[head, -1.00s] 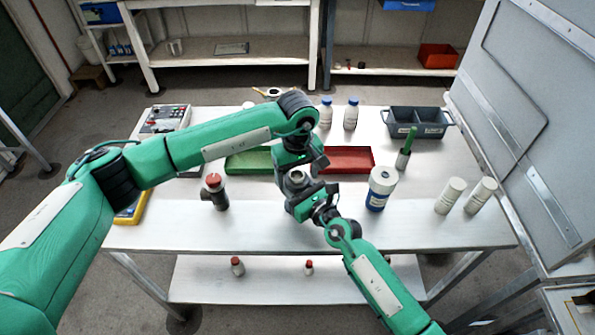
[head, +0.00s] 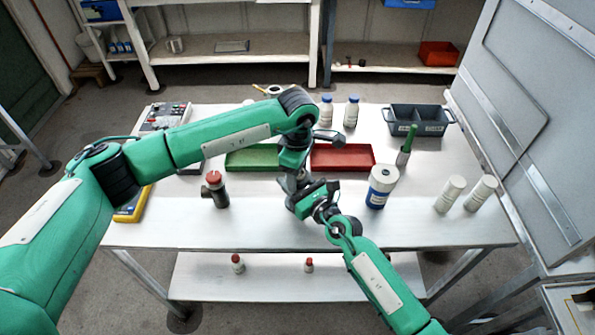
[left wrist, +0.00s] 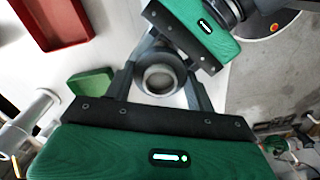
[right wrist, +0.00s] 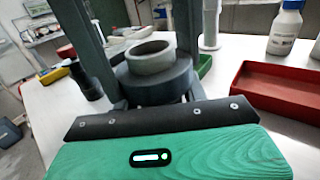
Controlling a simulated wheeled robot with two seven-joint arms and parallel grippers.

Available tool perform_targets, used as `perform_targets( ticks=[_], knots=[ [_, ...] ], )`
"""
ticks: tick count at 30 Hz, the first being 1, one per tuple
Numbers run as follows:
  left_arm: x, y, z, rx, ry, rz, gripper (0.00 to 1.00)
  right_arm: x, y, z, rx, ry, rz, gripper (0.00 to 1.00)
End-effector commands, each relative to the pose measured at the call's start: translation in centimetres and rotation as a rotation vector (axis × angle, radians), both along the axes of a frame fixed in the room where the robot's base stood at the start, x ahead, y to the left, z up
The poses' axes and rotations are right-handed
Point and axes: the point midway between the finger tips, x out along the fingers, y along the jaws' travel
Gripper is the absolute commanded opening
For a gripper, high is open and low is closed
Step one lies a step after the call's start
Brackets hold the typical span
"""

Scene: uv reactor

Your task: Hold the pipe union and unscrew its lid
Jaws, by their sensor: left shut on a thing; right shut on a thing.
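The pipe union (right wrist: 160,82) is a dark grey round fitting with a lighter open ring at its top, clear in the right wrist view. In the left wrist view the union (left wrist: 160,76) sits between my fingers, seen from above. In the head view my grippers mostly hide it. My left gripper (head: 292,182) comes down from above and is shut at the union's upper part, on its lid. My right gripper (head: 298,192) reaches in from the front right and is shut on the union's body. The exact seam between lid and body is hard to tell.
A green tray (head: 250,159) and a red tray (head: 343,157) lie behind the grippers. A dark fitting with a red cap (head: 215,190) stands to the left. A white and blue jar (head: 381,188) stands close on the right. The table's front strip is clear.

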Motion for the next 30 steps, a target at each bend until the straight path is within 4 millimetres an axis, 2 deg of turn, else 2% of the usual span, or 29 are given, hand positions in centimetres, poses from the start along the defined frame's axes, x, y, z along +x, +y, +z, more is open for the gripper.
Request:
perform_targets(
  ticks=[5,13,14,16,17,30],
  knots=[
    [0.11,-0.18,0.16,-0.006,-0.005,0.077,0.28,-0.24,0.40,0.05,0.001,0.001,0.008,0.00],
    [0.15,-0.19,0.19,-0.007,-0.006,0.078,0.28,-0.28,0.47,0.05,0.001,0.001,0.009,0.00],
    [0.15,-0.19,0.19,-0.007,-0.006,0.077,0.61,-0.29,0.47,0.04,0.001,0.001,0.009,0.00],
    [0.14,-0.17,0.18,-0.006,-0.005,0.077,0.75,-0.27,0.45,0.04,0.001,0.001,0.008,0.00],
    [0.13,-0.16,0.17,-0.005,-0.005,0.077,0.77,-0.25,0.41,0.03,0.001,0.001,0.008,0.00],
    [0.08,-0.08,0.61,-0.002,-0.003,0.076,0.77,-0.06,0.13,0.05,0.001,-0.001,0.002,0.00]
  ],
)
